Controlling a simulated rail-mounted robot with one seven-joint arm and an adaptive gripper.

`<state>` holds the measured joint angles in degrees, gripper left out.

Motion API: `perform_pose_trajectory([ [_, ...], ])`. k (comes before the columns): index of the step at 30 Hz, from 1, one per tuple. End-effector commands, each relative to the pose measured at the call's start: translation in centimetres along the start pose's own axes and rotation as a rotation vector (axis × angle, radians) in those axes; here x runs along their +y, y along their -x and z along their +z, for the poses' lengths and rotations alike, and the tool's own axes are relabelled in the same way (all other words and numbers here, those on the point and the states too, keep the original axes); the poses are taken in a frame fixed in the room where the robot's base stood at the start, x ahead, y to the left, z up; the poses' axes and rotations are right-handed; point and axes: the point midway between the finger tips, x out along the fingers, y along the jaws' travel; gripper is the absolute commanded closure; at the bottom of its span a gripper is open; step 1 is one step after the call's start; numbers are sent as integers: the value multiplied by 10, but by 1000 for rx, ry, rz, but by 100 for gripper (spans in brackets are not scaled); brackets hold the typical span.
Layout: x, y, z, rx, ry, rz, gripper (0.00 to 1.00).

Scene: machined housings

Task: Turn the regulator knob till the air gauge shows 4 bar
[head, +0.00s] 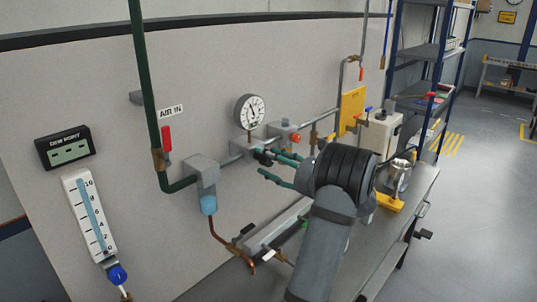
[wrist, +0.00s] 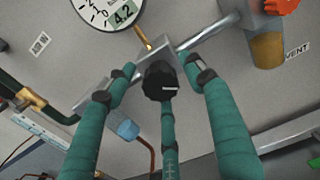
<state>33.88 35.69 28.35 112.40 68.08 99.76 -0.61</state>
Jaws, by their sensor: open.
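The regulator knob (wrist: 159,80) is black and round with a white mark, which lies toward its right side in the wrist view. It also shows small and dark in the head view (head: 263,157). The round white air gauge (head: 250,110) is above it on the wall; in the wrist view the gauge (wrist: 103,14) is cut off at the top, and its window reads 4.2. Its needle is not clear. My gripper (wrist: 161,79) has teal fingers spread open on both sides of the knob, with a third below. I cannot tell whether any finger touches it.
A grey pipe runs right from the regulator to a fitting with an orange-red knob (head: 295,138). A filter with a blue bowl (head: 208,204) hangs at left, beside a red-handled valve (head: 166,139). A bench (head: 408,205) stands below my arm at right.

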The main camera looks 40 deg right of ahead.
Motion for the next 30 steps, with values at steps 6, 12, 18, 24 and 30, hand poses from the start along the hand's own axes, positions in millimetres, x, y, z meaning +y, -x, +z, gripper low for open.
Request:
perform_pose_trajectory([
  [6, 0, -6, -1, 1, 0, 1, 47],
  [12, 0, -6, -1, 1, 0, 1, 50],
  [18, 0, -5, -1, 1, 0, 0, 62],
  [24, 0, -5, -1, 1, -1, 0, 74],
  [30, 0, -5, -1, 0, -1, 0, 85],
])
